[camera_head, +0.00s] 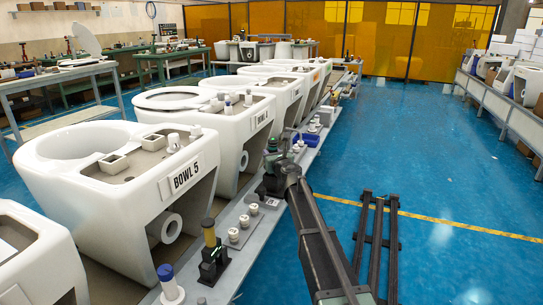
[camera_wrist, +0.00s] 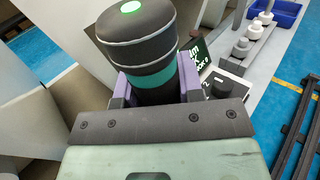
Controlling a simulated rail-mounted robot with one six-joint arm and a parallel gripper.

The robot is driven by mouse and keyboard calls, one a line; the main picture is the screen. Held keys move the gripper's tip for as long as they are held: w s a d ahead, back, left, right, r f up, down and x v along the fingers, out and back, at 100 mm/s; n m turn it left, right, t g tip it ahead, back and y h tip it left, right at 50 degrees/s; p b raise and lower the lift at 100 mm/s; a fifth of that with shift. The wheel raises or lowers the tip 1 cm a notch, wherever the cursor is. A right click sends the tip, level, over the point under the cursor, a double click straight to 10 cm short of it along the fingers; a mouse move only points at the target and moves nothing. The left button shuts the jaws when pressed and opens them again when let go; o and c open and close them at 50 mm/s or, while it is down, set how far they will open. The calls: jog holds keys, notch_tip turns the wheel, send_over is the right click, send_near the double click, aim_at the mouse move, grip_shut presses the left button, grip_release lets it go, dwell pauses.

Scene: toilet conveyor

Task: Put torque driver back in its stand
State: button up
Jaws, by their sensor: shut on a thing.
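My gripper (camera_wrist: 152,88) is shut on the torque driver (camera_wrist: 137,32), a dark, thick cylinder with a teal band and a glowing green light on its top. The purple fingers sit on either side of its teal part. In the head view my gripper (camera_head: 275,172) is over the grey rail beside Bowl 5, with the driver's dark top (camera_head: 272,146) showing. A black block with green lettering (camera_wrist: 197,52), seemingly part of the stand, is right beside the driver in the wrist view. The driver's lower end is hidden, so I cannot tell whether it is seated.
White knobs (camera_head: 244,221) sit between. The white toilet marked Bowl 5 (camera_head: 120,200) borders the rail on the left.

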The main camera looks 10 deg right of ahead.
jog(key=shift+f, duration=0.15)
jog(key=o, duration=1.1)
jog(key=shift+o, duration=0.2)
jog(key=shift+s, duration=0.1)
jog(key=v, duration=1)
jog(key=shift+s, duration=0.3)
jog(key=shift+d, duration=0.1)
